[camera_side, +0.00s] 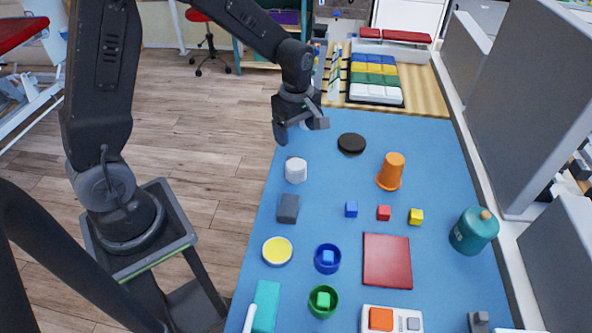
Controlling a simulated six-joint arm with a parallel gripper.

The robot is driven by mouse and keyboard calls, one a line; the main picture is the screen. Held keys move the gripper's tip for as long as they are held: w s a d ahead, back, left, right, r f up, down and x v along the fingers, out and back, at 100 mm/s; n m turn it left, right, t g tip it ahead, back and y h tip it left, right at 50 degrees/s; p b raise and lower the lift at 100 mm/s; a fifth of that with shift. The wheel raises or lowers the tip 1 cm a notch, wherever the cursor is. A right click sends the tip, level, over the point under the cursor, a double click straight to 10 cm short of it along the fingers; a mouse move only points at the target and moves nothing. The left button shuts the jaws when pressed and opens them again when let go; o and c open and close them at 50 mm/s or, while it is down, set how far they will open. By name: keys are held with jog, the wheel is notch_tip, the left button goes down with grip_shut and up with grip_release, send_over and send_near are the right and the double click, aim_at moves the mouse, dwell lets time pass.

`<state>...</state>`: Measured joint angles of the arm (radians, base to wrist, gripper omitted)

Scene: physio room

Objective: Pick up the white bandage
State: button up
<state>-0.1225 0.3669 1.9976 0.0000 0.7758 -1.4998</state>
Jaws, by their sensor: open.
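A white roll (295,171), which looks like the bandage, stands upright on the blue table mat (335,210) near its left edge. My gripper (300,129) is open and empty, with its fingers pointing down. It is behind the roll in the picture, near the mat's far left corner, and apart from the roll. A small pale patch shows between the fingers; I cannot tell what it is.
A black disc (351,144) and an orange cup (391,171) are right of the roll. A dark grey block (288,208) lies in front of it. Small cubes, bowls, a red pad (387,261) and a teal bottle (473,231) stand further off.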

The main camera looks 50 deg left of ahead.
aim_at(296, 164)
jog(key=f, duration=1.3)
jog(key=shift+s+d+f, duration=0.1)
jog(key=shift+s+d, duration=0.05)
jog(key=shift+s, duration=0.05)
jog(key=shift+c, duration=0.2)
jog(key=c, duration=1)
jog(key=shift+o, duration=0.2)
